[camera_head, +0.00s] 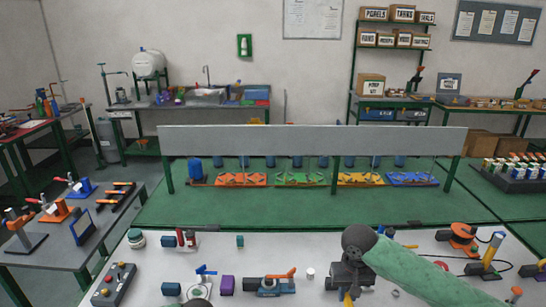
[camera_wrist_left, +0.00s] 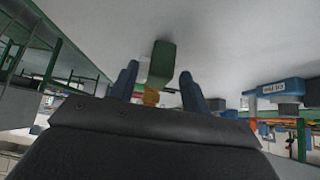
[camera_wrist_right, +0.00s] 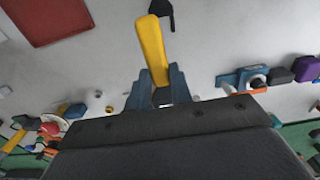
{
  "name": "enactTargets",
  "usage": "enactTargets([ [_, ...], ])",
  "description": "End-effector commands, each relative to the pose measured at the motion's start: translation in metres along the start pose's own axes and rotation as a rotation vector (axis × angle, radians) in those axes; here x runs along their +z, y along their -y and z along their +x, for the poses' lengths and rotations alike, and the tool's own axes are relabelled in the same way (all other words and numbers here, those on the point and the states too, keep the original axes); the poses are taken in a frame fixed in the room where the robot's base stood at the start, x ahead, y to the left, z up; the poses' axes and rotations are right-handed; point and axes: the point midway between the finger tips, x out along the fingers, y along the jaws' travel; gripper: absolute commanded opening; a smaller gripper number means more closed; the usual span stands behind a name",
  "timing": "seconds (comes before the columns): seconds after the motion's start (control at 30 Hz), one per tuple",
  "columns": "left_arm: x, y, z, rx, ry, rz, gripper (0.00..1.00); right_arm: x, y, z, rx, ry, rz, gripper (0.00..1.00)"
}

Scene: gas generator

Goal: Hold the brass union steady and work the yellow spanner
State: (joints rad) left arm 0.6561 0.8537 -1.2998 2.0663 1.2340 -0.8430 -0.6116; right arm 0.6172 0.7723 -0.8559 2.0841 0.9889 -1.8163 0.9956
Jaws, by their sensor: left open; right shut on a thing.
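My right gripper (camera_head: 347,290) comes in from the right over the white table. In the right wrist view it (camera_wrist_right: 160,78) is shut on the yellow spanner (camera_wrist_right: 152,42), which sticks out beyond the fingertips. In the head view only a small piece of the spanner (camera_head: 348,299) shows below the gripper.
A blue clamp with an orange lever (camera_head: 268,286) stands left of the right gripper, with a purple block (camera_head: 227,285) beside it. A grey control box (camera_head: 114,285) is at the left, an orange reel (camera_head: 462,236) at the right. A long grey panel (camera_head: 310,141) stands behind.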

Motion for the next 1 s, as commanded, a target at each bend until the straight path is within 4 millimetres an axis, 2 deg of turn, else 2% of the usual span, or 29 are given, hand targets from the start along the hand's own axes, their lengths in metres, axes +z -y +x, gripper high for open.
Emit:
enactTargets([
  [0.2, 0.0, 0.0, 0.015, 0.0, 0.0, 0.0, 0.47, 0.0, 0.0, 0.005, 0.0, 0.0, 0.0, 0.0],
  [0.57, 0.0, 0.0, 0.018, 0.0, 0.0, 0.0, 0.47, 0.0, 0.0, 0.005, 0.0, 0.0, 0.0, 0.0],
  [0.6, 0.0, 0.0, 0.018, 0.0, 0.0, 0.0, 0.45, 0.0, 0.0, 0.005, 0.0, 0.0, 0.0, 0.0],
  [0.67, 0.0, 0.0, 0.018, 0.0, 0.0, 0.0, 0.34, 0.0, 0.0, 0.005, 0.0, 0.0, 0.0, 0.0],
  [0.83, 0.0, 0.0, 0.018, 0.0, 0.0, 0.0, 0.0, 0.0, 0.0, 0.005, 0.0, 0.0, 0.0, 0.0],
  [1.0, 0.0, 0.0, 0.018, -0.001, 0.0, 0.0, 0.0, 0.0, 0.0, 0.005, 0.0, 0.0, 0.0, 0.0],
])
